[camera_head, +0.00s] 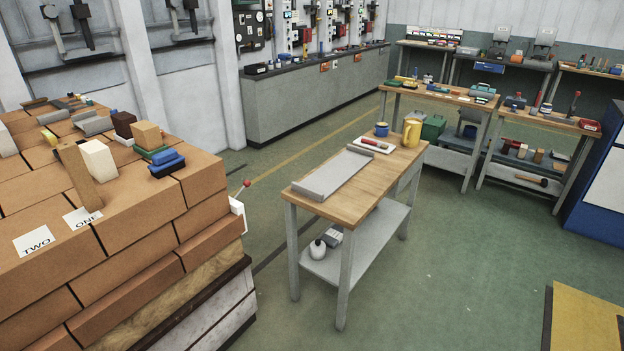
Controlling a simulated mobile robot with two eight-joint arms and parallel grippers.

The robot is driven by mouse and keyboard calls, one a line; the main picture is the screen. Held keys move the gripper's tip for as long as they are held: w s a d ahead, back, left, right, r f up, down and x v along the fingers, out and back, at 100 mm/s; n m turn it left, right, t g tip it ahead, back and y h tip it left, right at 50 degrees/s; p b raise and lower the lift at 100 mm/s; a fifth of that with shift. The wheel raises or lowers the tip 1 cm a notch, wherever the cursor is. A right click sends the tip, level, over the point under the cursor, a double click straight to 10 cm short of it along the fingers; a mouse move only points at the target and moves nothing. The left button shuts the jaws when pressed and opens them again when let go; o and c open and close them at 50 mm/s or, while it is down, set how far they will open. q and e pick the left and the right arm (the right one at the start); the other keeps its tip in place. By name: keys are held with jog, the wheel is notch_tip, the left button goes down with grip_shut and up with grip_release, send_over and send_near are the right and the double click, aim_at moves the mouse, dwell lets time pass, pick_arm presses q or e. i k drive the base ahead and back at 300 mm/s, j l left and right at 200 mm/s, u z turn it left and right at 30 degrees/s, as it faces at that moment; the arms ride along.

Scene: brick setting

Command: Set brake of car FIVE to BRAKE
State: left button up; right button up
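No label reading FIVE shows in this view. A large stack of orange-brown bricks (150,225) fills the left side, on a base with a dark edge and whitish side (215,315). Cards reading TWO (35,240) and ONE (82,218) lie on top of it. A lever with a red knob (246,183) sticks up and to the right from a white part (238,212) at the stack's far right end. I cannot read any brake marking there. Neither of my grippers is in view.
Workbenches (430,92) line the back. A long grey counter (300,103) runs along the wall. Green floor (440,280) is open at front right, beside a yellow panel (585,322).

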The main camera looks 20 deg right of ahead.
aim_at(247, 183)
jog(key=z, duration=0.2)
jog(key=i+l, duration=0.3)
jog(key=i, duration=0.25)
jog(key=i+l+u, duration=0.1)
jog(key=i+l, duration=0.2)
jog(key=i, duration=0.2)
jog(key=i+l, duration=0.35)
jog(key=i, duration=0.15)
jog(key=i+l+u, duration=0.1)
jog(key=i+l, duration=0.2)
jog(key=i, duration=0.25)
